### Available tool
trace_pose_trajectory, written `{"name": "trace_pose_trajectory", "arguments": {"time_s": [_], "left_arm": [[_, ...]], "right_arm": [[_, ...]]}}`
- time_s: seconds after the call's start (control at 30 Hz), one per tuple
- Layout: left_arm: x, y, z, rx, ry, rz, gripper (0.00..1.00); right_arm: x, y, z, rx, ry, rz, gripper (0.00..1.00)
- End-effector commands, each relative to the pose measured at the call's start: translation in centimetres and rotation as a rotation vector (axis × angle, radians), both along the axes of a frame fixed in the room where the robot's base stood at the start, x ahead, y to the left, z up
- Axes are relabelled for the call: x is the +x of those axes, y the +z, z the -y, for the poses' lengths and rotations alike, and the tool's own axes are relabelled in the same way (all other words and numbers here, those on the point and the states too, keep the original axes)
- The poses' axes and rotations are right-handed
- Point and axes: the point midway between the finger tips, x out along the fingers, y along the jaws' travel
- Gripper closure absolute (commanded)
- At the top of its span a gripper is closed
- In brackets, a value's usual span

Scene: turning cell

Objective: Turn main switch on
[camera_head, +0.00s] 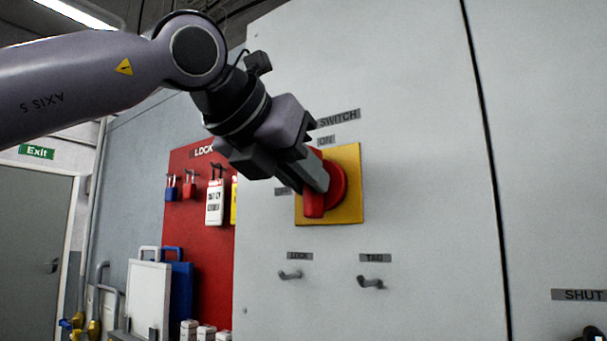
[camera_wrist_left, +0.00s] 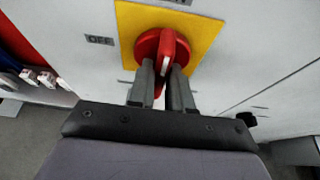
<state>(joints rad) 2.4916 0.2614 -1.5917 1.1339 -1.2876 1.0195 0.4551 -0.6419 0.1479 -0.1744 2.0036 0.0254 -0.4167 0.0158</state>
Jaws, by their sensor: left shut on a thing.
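The main switch is a red rotary handle (camera_head: 314,204) on a yellow square plate (camera_head: 347,206), fixed to a grey cabinet. My left gripper (camera_head: 318,184) is shut on the handle, its fingers on either side of it. In the left wrist view the handle (camera_wrist_left: 167,44) shows between the two fingers (camera_wrist_left: 168,88). It stands roughly upright there, with the OFF label (camera_wrist_left: 99,40) to its left. In the head view an ON label (camera_head: 326,140) is above the plate. The gripper hides part of the handle and of the OFF label. My right gripper is not in view.
Below the switch, a LOCK hook (camera_head: 290,275) and a TAG hook (camera_head: 371,283) stick out from the cabinet. To the left is a red board (camera_head: 185,230) with padlocks and tags. The cabinet face (camera_head: 425,130) right of the switch is clear.

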Motion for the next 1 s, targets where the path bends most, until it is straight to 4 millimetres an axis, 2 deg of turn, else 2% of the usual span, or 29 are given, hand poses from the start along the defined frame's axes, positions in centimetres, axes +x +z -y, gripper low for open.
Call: {"name": "trace_pose_trajectory", "arguments": {"time_s": [0.03,0.07,0.1,0.13,0.47,0.8,1.0], "left_arm": [[0.0,0.1,0.0,-0.002,-0.001,0.002,1.0],[0.0,0.1,0.0,-0.003,-0.001,0.002,0.78],[0.0,0.1,0.0,-0.003,-0.001,0.002,0.65],[0.0,0.1,0.0,-0.003,-0.001,0.002,0.6],[-0.3,0.2,-0.2,-0.002,-0.001,0.001,0.6],[-4.1,2.1,-2.9,-0.004,-0.002,0.003,0.6],[-5.3,2.7,-3.8,-0.003,-0.001,0.001,0.6]], "right_arm": [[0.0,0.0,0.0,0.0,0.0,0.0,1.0],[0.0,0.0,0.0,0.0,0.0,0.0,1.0],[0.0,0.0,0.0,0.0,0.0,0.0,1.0],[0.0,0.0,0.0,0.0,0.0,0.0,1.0],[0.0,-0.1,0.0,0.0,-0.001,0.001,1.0],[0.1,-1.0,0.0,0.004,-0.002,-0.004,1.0],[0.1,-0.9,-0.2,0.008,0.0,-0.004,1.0]]}}
